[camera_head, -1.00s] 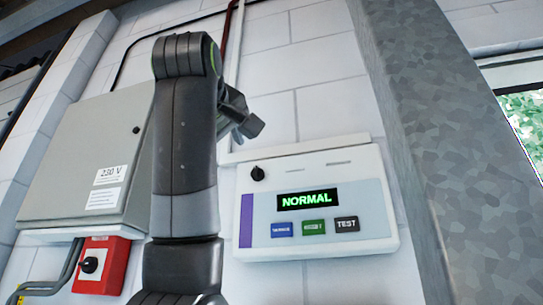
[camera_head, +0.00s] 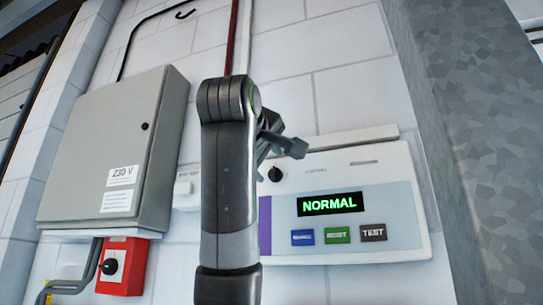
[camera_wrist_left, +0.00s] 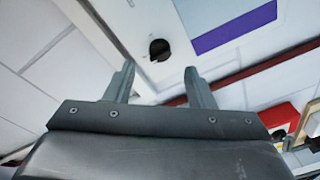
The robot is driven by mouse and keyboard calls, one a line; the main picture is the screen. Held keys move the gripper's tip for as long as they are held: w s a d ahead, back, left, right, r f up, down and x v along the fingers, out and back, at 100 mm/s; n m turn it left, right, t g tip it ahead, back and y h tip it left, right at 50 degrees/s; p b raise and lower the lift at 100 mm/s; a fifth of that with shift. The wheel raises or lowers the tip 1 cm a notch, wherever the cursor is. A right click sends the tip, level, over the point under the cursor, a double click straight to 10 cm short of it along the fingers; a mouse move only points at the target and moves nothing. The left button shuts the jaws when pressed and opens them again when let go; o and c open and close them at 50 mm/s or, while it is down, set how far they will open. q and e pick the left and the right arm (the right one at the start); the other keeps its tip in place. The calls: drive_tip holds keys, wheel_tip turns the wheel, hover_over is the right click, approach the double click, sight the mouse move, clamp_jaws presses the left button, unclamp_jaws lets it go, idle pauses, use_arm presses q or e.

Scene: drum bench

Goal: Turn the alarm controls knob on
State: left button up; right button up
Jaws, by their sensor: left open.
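The white alarm control panel (camera_head: 405,236) is on the wall and its display reads NORMAL in green. A small black knob (camera_head: 275,174) sits at its upper left; it also shows in the left wrist view (camera_wrist_left: 160,49), with a light mark on it. My left gripper (camera_head: 286,143) is just above the knob in the head view. In the left wrist view its open, empty fingers (camera_wrist_left: 159,70) lie either side of the knob's line, with the knob beyond the tips and apparently not touched. My left arm hides part of the panel's left side. My right gripper is not in view.
A grey cabinet (camera_head: 88,150) marked 230 V hangs at left. A red box (camera_head: 130,277) with a black knob (camera_head: 110,267) is below it. Blue, green and dark buttons sit under the display. A grey metal column (camera_head: 475,150) stands close on the right.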

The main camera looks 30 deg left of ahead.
sight(272, 172)
use_arm(q)
drive_tip(key=p+x, duration=0.2)
drive_tip(key=x, duration=0.3)
drive_tip(key=c, duration=0.9)
drive_tip(key=shift+c, duration=0.2)
